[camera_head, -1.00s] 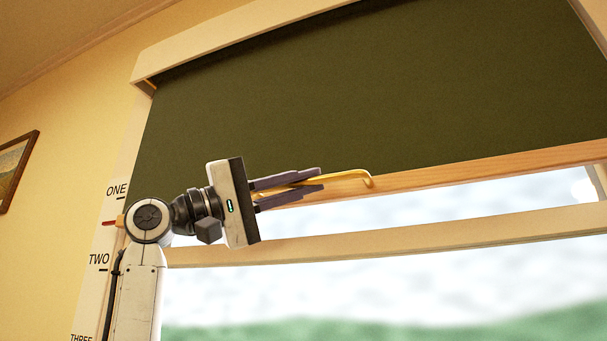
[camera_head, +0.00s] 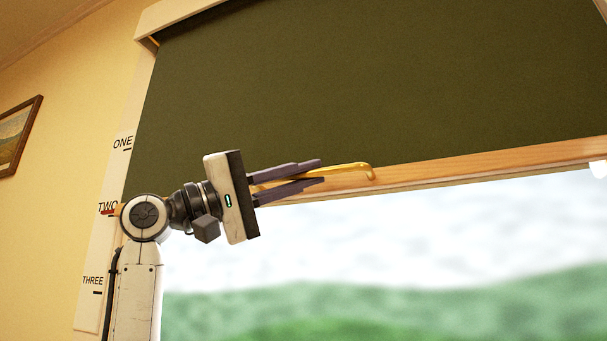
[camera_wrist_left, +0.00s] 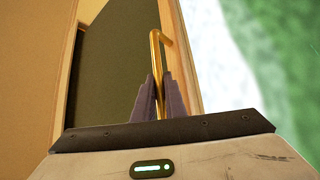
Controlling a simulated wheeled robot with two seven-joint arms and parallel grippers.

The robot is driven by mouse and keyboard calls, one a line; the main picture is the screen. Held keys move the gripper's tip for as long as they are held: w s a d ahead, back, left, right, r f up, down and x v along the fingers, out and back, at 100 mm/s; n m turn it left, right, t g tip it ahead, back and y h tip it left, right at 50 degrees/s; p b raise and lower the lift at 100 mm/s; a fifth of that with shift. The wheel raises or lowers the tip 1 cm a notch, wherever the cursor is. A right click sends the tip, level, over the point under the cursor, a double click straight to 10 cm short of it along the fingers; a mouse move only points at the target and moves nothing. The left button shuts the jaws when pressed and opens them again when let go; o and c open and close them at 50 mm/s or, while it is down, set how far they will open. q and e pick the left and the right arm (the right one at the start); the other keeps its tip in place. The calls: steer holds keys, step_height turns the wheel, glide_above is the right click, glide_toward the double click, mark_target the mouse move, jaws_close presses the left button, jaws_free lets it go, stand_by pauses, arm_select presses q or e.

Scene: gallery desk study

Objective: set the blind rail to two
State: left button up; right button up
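The dark green blind (camera_head: 370,85) hangs over the upper window, with a pale wooden rail (camera_head: 480,163) along its lower edge. A yellow hooked handle (camera_head: 350,168) is on the rail; it also shows in the wrist view (camera_wrist_left: 155,52). My left gripper (camera_head: 318,172) has its two fingers closed on either side of this handle. A scale strip (camera_head: 104,245) at the left of the window carries the marks ONE, TWO and THREE. A red pointer (camera_head: 107,212) lies at the TWO mark, partly over its lettering. My right gripper is not in view.
The window frame (camera_head: 150,43) borders the blind at the left and top. A framed picture (camera_head: 15,135) hangs on the yellow wall at far left. Below the rail is open window with a blurred green landscape.

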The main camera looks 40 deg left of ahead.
arm_select(q)
steer(key=o, duration=0.5)
steer(key=shift+c, duration=0.2)
steer(key=shift+s+a+f, duration=0.15)
steer(key=shift+s+a, duration=0.1)
steer(key=shift+s, duration=0.05)
steer(key=b+v, duration=0.2)
steer(key=v, duration=0.7)
steer(key=shift+s, duration=0.2)
